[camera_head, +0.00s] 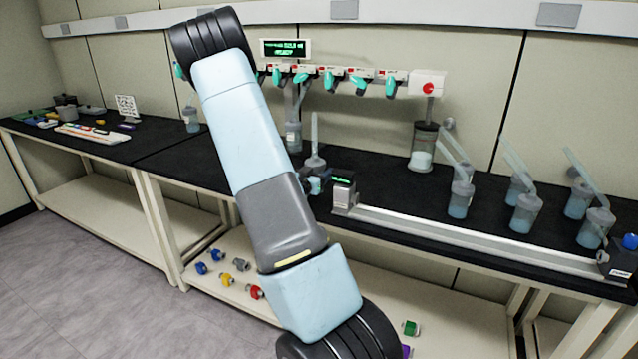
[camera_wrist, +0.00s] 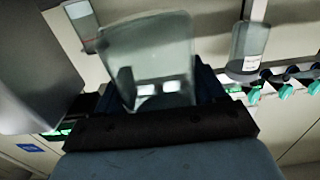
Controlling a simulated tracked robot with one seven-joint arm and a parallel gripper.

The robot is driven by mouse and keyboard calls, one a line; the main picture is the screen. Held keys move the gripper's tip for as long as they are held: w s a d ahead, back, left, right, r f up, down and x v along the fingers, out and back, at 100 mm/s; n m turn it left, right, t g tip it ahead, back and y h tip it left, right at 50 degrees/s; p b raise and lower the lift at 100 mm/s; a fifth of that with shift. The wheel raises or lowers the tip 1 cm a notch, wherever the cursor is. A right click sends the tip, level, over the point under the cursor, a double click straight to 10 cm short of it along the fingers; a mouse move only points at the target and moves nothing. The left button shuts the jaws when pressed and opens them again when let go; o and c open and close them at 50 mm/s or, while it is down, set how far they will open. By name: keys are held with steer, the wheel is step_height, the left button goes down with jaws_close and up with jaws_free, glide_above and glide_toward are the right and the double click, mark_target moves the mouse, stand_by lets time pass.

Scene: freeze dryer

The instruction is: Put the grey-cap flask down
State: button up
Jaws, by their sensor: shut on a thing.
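The grey-cap flask (camera_head: 315,161) is upright in the head view, just left of the small box at the rail's left end. Its grey cap and a pale tube rising from it show; its lower body is mostly hidden by my gripper. My gripper (camera_head: 318,183) is shut on it at the near edge of the black bench. In the wrist view the flask (camera_wrist: 150,45) fills the middle as a blurred, translucent grey body, just beyond the dark gripper. I cannot tell whether its base touches the bench.
A rail (camera_head: 450,232) runs right along the bench front from the small box (camera_head: 343,192). Flasks with slanted tubes (camera_head: 526,212) stand behind it. A manifold with teal valves (camera_head: 330,80) is at the back, with a flask (camera_head: 293,135) below it. A larger jar (camera_head: 423,148) stands right.

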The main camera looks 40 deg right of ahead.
steer(key=shift+f, duration=1.95)
steer(key=shift+f, duration=0.2)
steer(key=o, duration=1.3)
steer(key=shift+c, duration=0.2)
